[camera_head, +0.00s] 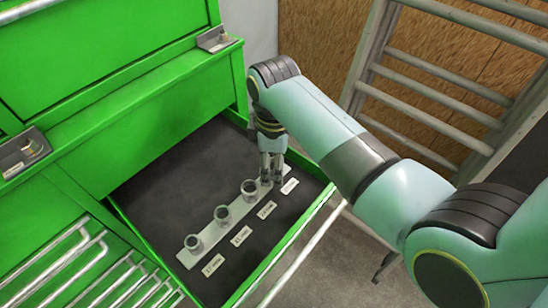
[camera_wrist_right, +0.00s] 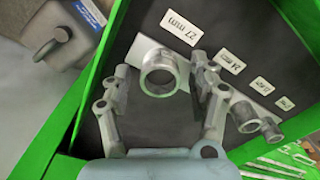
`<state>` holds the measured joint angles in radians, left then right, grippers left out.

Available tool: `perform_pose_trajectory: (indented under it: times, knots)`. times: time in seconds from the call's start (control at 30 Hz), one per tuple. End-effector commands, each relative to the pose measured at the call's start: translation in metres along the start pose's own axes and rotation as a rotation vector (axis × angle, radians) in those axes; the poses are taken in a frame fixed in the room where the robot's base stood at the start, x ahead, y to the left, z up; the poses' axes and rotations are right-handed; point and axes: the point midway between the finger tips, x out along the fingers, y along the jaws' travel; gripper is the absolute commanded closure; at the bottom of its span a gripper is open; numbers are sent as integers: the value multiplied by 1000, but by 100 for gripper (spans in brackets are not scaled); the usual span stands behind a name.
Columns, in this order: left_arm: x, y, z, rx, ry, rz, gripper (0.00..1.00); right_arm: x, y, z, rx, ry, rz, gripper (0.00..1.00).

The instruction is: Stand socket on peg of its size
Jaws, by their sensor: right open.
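A pale strip (camera_head: 211,231) lies in the open drawer with grey sockets standing along it. In the head view, sockets stand at the near end (camera_head: 193,243), the middle (camera_head: 222,216) and farther along (camera_head: 249,190). My right gripper (camera_head: 272,174) points down at the strip's far end. In the right wrist view, my open right gripper (camera_wrist_right: 162,72) has its fingers on either side of a wide ring-like socket (camera_wrist_right: 158,78) beside the "27 mm" label (camera_wrist_right: 180,27). Whether the fingers touch it, and the peg under it, cannot be seen. My left gripper is not in view.
Smaller labels, one reading 24 mm (camera_wrist_right: 230,62), run along the strip. The drawer has a dark floor (camera_head: 165,170) and green walls (camera_head: 285,238) close to my right gripper. A green cabinet (camera_head: 120,60) stands at left, a ladder (camera_head: 430,75) at back right.

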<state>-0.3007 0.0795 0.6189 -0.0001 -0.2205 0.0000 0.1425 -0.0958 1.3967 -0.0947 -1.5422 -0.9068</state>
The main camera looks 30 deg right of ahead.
Motion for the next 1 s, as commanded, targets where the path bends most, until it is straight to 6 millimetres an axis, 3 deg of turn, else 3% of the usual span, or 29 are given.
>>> perform_pose_trajectory:
  times: [0.17,0.6,0.77,1.0]
  knots:
    - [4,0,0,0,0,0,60,-18,1,-1,0,4,4,40]
    - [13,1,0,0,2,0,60,-108,1,-1,0,3,3,40]
    - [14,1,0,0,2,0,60,-121,0,0,-1,1,0,40]
    - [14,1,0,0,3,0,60,-122,0,0,0,1,0,40]
